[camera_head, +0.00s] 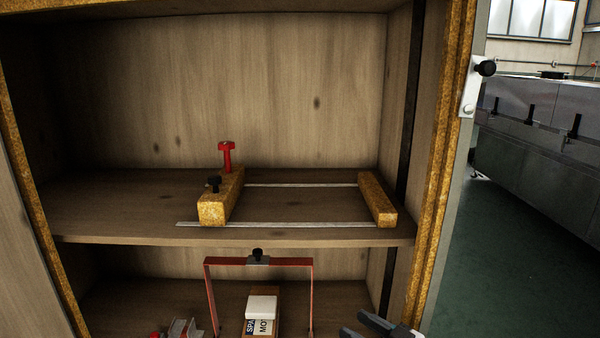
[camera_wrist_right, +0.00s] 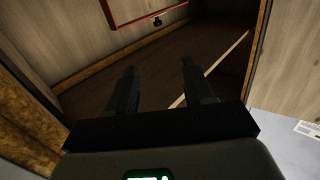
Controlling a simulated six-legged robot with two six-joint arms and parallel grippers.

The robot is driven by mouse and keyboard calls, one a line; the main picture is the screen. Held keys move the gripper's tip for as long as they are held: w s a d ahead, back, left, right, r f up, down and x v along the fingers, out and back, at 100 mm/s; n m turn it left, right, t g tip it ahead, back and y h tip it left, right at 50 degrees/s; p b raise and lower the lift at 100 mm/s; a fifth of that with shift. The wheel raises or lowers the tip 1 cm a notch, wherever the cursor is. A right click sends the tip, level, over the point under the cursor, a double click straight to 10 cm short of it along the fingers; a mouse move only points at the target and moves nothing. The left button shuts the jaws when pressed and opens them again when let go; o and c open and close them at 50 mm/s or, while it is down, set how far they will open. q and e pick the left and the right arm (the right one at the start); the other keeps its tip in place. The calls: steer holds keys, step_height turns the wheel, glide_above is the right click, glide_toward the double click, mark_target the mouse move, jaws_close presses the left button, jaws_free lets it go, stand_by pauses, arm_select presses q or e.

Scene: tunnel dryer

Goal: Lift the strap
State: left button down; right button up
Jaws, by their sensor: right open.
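The strap (camera_head: 230,261) is a thin red upright arch with a black knob (camera_head: 258,254) on a grey plate at its top middle. It stands on the lower shelf of the wooden cabinet, around a brown box with a white block on it. In the right wrist view a red bar of the strap (camera_wrist_right: 135,21) and a black knob show at the top. My right gripper (camera_head: 360,328) is at the bottom of the head view, right of the strap and apart from it. Its two dark fingers (camera_wrist_right: 158,68) are apart, with nothing between them. My left gripper is not in view.
The upper shelf (camera_head: 300,236) overhangs the strap. It carries a wooden clamp frame (camera_head: 214,211) with metal rails and a red T-handle (camera_head: 227,155). A grey and red object (camera_head: 183,328) is at the lower left. The cabinet's right edge (camera_head: 445,180) is near my right arm.

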steer(key=s+a+f+m+g+h, duration=0.1)
steer(key=s+f+m+g+h, duration=0.2)
steer(key=f, duration=0.8)
steer(key=s+a+f+m+h, duration=0.2)
steer(key=s+f+m, duration=0.2)
steer(key=f, duration=0.8)
steer(key=s+d+f+m+g+h, duration=0.1)
steer(key=s+f+m+g+h, duration=0.1)
steer(key=s+f+g, duration=0.5)
steer(key=s+d+f+m+g+h, duration=0.15)
steer(key=s+f, duration=0.25)
steer(key=s, duration=0.7)
step_height(320, 180, up, 24)
steer(key=s+p, duration=0.1)
steer(key=p, duration=2.3)
steer(key=shift+g, duration=0.25)
